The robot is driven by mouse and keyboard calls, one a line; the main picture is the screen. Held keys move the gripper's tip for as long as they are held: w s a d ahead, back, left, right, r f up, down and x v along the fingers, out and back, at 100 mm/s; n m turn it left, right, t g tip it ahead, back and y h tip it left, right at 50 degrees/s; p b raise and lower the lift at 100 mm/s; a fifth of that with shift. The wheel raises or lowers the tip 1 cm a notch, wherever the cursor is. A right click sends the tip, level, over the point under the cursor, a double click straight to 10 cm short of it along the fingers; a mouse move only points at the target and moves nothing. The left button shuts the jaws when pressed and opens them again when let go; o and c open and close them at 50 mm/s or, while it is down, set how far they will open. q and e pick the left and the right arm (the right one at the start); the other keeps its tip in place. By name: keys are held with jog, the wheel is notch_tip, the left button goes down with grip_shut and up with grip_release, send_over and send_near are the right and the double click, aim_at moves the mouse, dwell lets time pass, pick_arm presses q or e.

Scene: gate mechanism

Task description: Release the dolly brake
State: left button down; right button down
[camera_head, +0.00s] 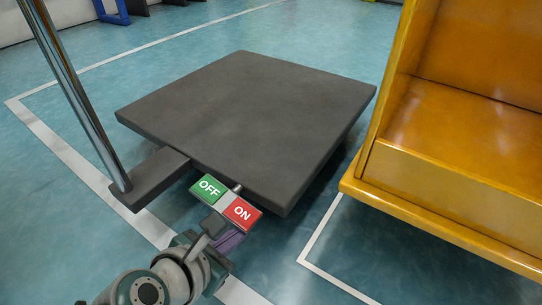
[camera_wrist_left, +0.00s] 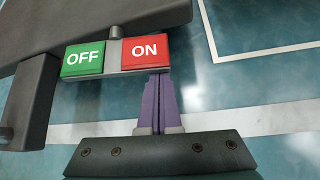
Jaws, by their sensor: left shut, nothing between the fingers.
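The dolly (camera_head: 255,110) is a dark grey flat platform with a chrome handle pole (camera_head: 75,90) at its left corner. On its near edge is the brake, with a green OFF pedal (camera_head: 208,188) and a red ON pedal (camera_head: 242,213) side by side. In the left wrist view the OFF pedal (camera_wrist_left: 83,59) is left of the ON pedal (camera_wrist_left: 146,52). My left gripper (camera_head: 230,238) is shut and empty. Its purple fingertips (camera_wrist_left: 160,77) are at the lower edge of the ON pedal; I cannot tell whether they touch it. My right gripper is out of view.
An orange-yellow bench-like unit (camera_head: 460,190) stands close to the right of the dolly. White lines (camera_head: 75,160) mark the teal floor. The floor in front of the dolly is clear apart from my arm. A blue frame (camera_head: 113,12) stands at the far back left.

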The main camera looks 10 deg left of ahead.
pick_arm(q)
jog(key=shift+a+r+n+g+h+p, duration=0.15)
jog(key=shift+r+n+h+p, duration=0.25)
jog(key=shift+r+p, duration=0.25)
jog(key=shift+a+r+n+g+h+p, duration=0.15)
jog(key=shift+r+n+h+p, duration=0.2)
jog(key=shift+r+p, duration=0.25)
jog(key=shift+d, duration=0.1)
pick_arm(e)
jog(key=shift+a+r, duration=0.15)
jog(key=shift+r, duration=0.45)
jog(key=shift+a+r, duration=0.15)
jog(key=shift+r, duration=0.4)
pick_arm(q)
jog(key=shift+s+f, duration=0.1)
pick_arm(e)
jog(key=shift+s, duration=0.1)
